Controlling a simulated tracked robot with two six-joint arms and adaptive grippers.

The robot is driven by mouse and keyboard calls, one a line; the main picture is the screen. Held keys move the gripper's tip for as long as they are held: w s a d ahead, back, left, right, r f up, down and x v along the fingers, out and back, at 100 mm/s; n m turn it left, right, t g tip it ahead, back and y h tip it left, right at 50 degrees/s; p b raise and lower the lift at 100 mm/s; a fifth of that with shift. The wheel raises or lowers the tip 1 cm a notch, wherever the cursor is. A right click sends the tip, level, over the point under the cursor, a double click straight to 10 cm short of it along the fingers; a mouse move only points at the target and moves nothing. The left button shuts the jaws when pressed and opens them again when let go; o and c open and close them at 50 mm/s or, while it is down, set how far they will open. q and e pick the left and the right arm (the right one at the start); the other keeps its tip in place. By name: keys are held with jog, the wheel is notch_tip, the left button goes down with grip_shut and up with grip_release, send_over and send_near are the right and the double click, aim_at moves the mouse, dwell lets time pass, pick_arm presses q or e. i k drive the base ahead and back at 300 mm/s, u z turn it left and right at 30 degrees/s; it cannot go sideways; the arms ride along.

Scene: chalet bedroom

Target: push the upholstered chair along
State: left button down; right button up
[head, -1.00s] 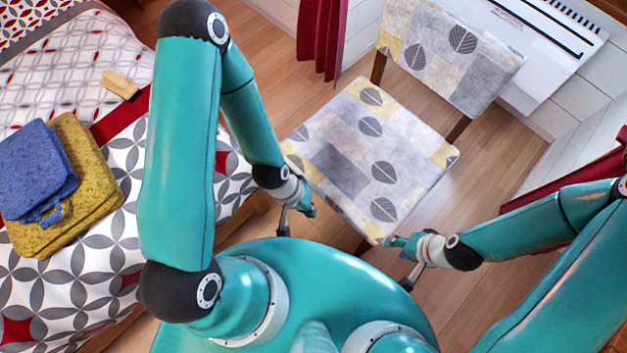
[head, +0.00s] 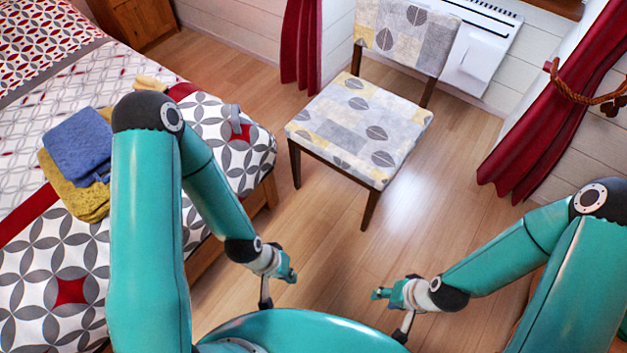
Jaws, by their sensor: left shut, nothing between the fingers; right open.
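The upholstered chair (head: 358,125) has a patterned grey, white and yellow seat with leaf prints, a matching backrest and dark wooden legs. It stands upright on the wooden floor, its seat front towards me and its back near the white heater. My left gripper (head: 280,288) is shut and empty, low in front of the chair and to its left. My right gripper (head: 392,312) is open and empty, in front of the chair and to its right. Both grippers are apart from the chair, with bare floor between.
The bed (head: 222,150) is on the left, with blue (head: 78,145) and yellow (head: 72,197) folded cloths on it. A white wall heater (head: 485,50) is behind the chair. Red curtains hang at the back (head: 300,50) and right (head: 545,120). Floor (head: 330,240) before the chair is clear.

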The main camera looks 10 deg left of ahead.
aim_at(366, 132)
jog(key=z, duration=0.2)
jog(key=k, duration=0.3)
jog(key=z, duration=0.9)
jog(key=i, duration=1.8)
jog(key=u, duration=1.9)
jog(key=i, duration=0.2)
jog(key=z, duration=0.15)
